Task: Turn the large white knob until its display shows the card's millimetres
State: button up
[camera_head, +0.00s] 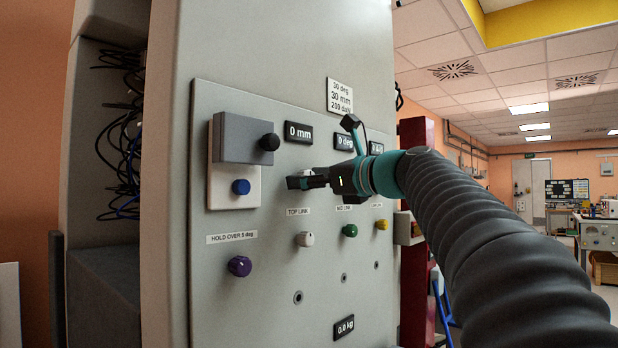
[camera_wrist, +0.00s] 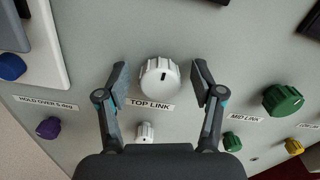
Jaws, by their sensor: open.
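The large white knob (camera_wrist: 160,77) is in the wrist view, above the TOP LINK label (camera_wrist: 149,104), with a dark mark on its face. In the head view it is hidden behind my gripper. My gripper (camera_head: 297,181) is open in front of the panel, a finger either side of the knob, with visible gaps in the wrist view. The display (camera_head: 298,133) above reads 0 mm. The card (camera_head: 340,97) reads 30 deg, 30 mm and 200 daN.
A small white knob (camera_head: 305,239) sits below the TOP LINK label. Green (camera_head: 350,230), yellow (camera_head: 382,224) and purple (camera_head: 240,266) knobs are nearby. A large green knob (camera_wrist: 283,99) is at right.

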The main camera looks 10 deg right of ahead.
jog(key=c, duration=1.1)
jog(key=shift+c, duration=0.2)
jog(key=shift+n, duration=0.4)
jog(key=n+b, duration=0.1)
jog(key=n, duration=0.4)
jog(key=shift+s+a+b, duration=0.1)
jog(key=shift+b, duration=0.2)
jog(key=n+b, duration=0.1)
jog(key=n, duration=0.2)
jog(key=n+b, duration=0.1)
jog(key=n, duration=0.1)
jog(key=shift+f+n, duration=0.2)
jog(key=shift+n, duration=0.2)
jog(key=n+b, duration=0.2)
jog(key=n, duration=0.4)
jog(key=shift+f+n, duration=0.15)
jog(key=shift+n, duration=0.15)
jog(key=n+b, duration=0.2)
jog(key=n, duration=0.3)
jog(key=shift+n, duration=0.4)
